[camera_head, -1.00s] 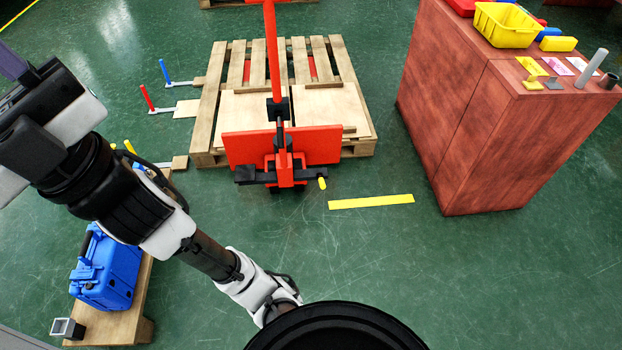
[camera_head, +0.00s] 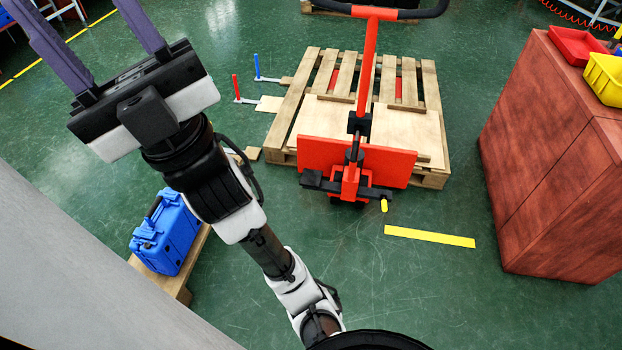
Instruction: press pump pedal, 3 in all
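A red pallet jack (camera_head: 353,182) stands at the near side of a wooden pallet, its tall red handle (camera_head: 368,62) upright with a black grip on top. A small yellow-ended part (camera_head: 384,205) sticks out low at its near right side and looks like the pump pedal. How far the pedal is pressed I cannot tell. My gripper (camera_head: 75,12) is at the upper left, its two purple fingers spread apart and nothing visible between them; the fingertips reach the picture's edge. It is well to the left of the jack and touches nothing visible.
The wooden pallet (camera_head: 431,88) lies behind the jack. A yellow floor strip (camera_head: 430,236) lies to its right. A reddish cabinet (camera_head: 545,150) stands at the right. A blue case (camera_head: 166,234) sits on a low wooden platform at the left. Green floor before the jack is clear.

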